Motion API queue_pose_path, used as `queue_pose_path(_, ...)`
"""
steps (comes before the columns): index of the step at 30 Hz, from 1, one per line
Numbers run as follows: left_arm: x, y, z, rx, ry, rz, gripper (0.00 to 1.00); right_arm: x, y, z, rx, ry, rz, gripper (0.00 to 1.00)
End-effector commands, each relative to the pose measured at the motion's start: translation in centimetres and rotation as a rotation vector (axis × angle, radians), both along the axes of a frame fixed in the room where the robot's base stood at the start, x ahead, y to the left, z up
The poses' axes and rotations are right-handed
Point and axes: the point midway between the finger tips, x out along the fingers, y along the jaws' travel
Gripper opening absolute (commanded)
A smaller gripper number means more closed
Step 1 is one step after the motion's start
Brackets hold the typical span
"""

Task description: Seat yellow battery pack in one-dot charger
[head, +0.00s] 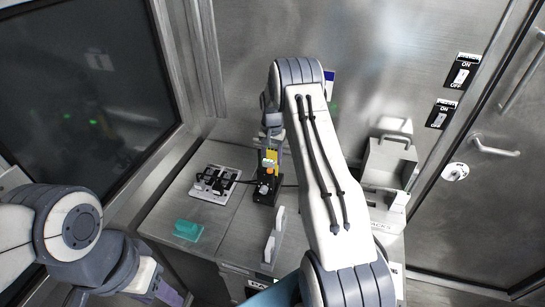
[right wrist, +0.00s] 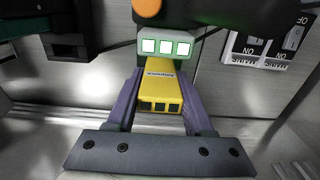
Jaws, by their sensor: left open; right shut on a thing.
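The yellow battery pack (head: 271,155) is upright at the near end of my right arm's reach, just above a black charger (head: 264,190) with an orange button. My right gripper (right wrist: 160,108) is shut on the pack, which also shows between its purple fingers in the right wrist view (right wrist: 160,84). There the pack's far end meets or nearly meets a pale green block with three lit white squares (right wrist: 166,47); I cannot tell whether they touch. No dot mark is readable on the charger. My left gripper (head: 170,292) is open and empty at the lower left, away from the table.
A white board with black fittings (head: 213,184) lies left of the charger, linked by a dark cable. A teal block (head: 188,230) sits at the table's left front. A white upright holder (head: 273,238) stands in front.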

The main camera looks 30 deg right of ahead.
Motion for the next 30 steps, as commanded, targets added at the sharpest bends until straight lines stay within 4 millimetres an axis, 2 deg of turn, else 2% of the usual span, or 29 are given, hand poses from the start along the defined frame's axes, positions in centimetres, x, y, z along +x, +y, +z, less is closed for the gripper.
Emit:
queue_pose_path(19,0.0,0.0,-1.2,0.0,0.0,0.0,0.5,0.0,0.0,-1.7,0.0,0.0,0.0,0.0)
queue_pose_path(20,0.0,0.0,-1.1,0.0,0.0,0.0,0.5,0.0,0.0,-1.6,-0.001,-0.001,0.0,0.6)
queue_pose_path(22,0.0,0.0,-1.1,0.0,0.0,0.0,0.5,0.0,0.0,-1.6,-0.001,-0.001,0.0,0.86)
queue_pose_path(30,0.0,0.0,-1.1,0.0,0.0,-0.002,0.5,0.0,0.0,-1.6,0.0,0.0,0.0,0.87)
